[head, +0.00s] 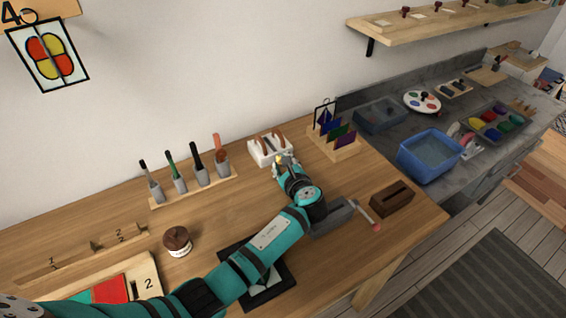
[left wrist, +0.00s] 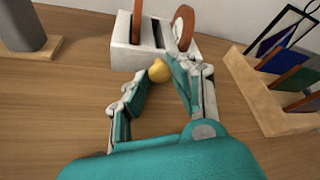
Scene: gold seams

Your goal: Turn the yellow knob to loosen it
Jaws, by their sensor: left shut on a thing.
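The yellow knob (left wrist: 159,71) shows in the left wrist view as a small rounded ball at the front of a white device (left wrist: 125,55). The device has a slot and brown, disc-like parts on top; it also shows in the head view (head: 262,153), against the back of the wooden bench. My left gripper (head: 284,161) reaches in front of the device. In the left wrist view its two fingers (left wrist: 158,80) are closed on the sides of the knob. My fingers hide part of the knob. My right gripper is in neither view.
A wooden rack with colored plates (head: 334,143) stands close to the right of the device. A rack of upright tools (head: 192,186) is to the left. A grey vise-like block with a handle (head: 333,218) and a brown slotted box (head: 391,198) stand nearer the front edge.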

